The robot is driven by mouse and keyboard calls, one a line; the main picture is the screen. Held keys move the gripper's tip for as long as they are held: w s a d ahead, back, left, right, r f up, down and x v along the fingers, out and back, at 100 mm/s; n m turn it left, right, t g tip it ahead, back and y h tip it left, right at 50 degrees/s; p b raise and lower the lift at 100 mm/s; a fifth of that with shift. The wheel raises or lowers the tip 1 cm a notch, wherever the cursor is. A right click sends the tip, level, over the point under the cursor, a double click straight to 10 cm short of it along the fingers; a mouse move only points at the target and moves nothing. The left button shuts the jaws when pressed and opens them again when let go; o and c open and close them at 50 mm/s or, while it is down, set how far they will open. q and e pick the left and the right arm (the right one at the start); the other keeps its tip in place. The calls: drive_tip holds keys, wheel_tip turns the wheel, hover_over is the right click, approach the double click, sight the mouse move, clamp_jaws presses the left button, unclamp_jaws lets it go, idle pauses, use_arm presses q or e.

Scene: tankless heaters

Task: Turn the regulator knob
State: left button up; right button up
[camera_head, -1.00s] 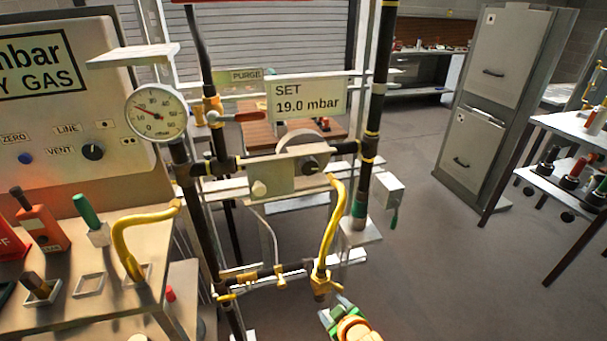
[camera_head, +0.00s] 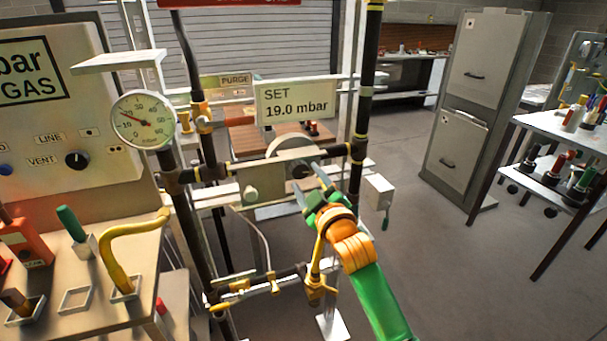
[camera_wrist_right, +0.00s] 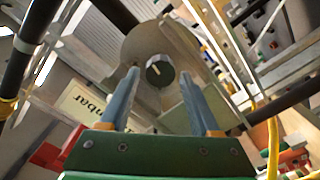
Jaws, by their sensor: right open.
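The regulator knob (camera_head: 297,169) is a small dark round knob on a pale metal plate (camera_head: 268,177) fixed to the pipework under the "SET 19.0 mbar" sign. In the right wrist view the knob (camera_wrist_right: 159,71) shows a light pointer line and lies beyond and between the two fingertips. My right gripper (camera_head: 312,186), with green and orange parts and blue-grey fingers, is open just in front of the knob. In the right wrist view its fingers (camera_wrist_right: 163,88) stand apart with nothing between them. Whether a fingertip touches the plate cannot be told. My left gripper is not in view.
A pressure gauge (camera_head: 143,119) stands left of the regulator. A yellow hose (camera_head: 318,262) hangs close to my right gripper. Dark vertical pipes (camera_head: 362,110) flank the plate. A bench with a yellow hose end (camera_head: 121,262) is at left.

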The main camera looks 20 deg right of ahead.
sight(299, 170)
drive_tip(key=shift+w+a, duration=0.1)
drive_tip(key=shift+w, duration=1.35)
clamp_jaws()
drive_tip(key=m+p, duration=0.2)
drive_tip(key=m, duration=0.1)
drive_tip(key=shift+a+f+m+p, duration=0.1)
drive_tip(key=shift+m+p, duration=0.35)
drive_tip(key=shift+m, duration=0.95)
